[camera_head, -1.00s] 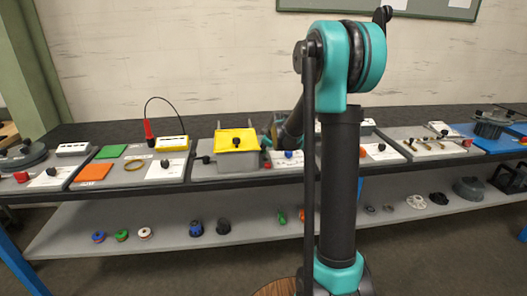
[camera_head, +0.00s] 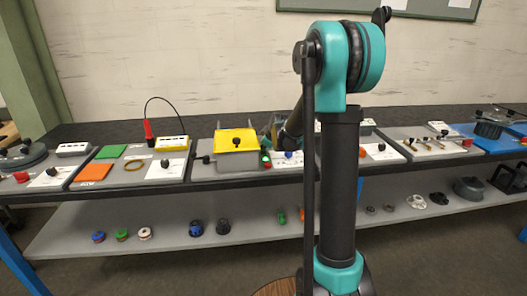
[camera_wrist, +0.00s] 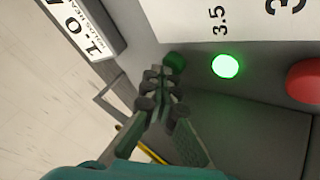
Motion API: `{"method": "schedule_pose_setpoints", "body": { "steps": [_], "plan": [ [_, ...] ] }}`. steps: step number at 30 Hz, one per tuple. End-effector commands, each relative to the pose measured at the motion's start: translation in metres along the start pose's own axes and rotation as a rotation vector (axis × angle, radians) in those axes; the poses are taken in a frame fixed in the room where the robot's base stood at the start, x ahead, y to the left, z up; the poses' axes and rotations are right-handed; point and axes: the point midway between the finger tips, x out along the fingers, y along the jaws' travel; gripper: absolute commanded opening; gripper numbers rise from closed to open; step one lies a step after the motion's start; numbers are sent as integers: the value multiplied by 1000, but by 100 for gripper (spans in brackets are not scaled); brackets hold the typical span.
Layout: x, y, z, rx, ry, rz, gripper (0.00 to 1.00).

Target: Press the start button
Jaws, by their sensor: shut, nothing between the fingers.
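A dark green button (camera_wrist: 174,60) on the grey station panel (camera_wrist: 150,50) shows in the wrist view, directly at my fingertips. My gripper (camera_wrist: 163,78) is shut and empty, its tips touching or almost touching the button; exact contact cannot be told. Beside the button a round lamp (camera_wrist: 225,66) glows bright green. It also shows in the head view (camera_head: 265,157), right of the grey box with the yellow cover. A large red button (camera_wrist: 305,80) sits farther right in the wrist view. In the head view my arm hides part of the station.
The grey box with a yellow cover (camera_head: 236,138) stands left of my gripper. A white label with a blue knob (camera_head: 289,155) lies to its right. Other stations with mats (camera_head: 95,172) and small parts line the bench. A lower shelf (camera_head: 170,239) holds several loose parts.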

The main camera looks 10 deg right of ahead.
Motion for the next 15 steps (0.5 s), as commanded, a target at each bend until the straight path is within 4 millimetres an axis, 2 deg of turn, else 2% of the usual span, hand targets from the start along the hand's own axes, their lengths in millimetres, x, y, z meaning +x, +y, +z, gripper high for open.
{"method": "schedule_pose_setpoints", "body": {
  "steps": [15],
  "plan": [
    [-11,8,-8,0,0,0,0]
  ]
}}
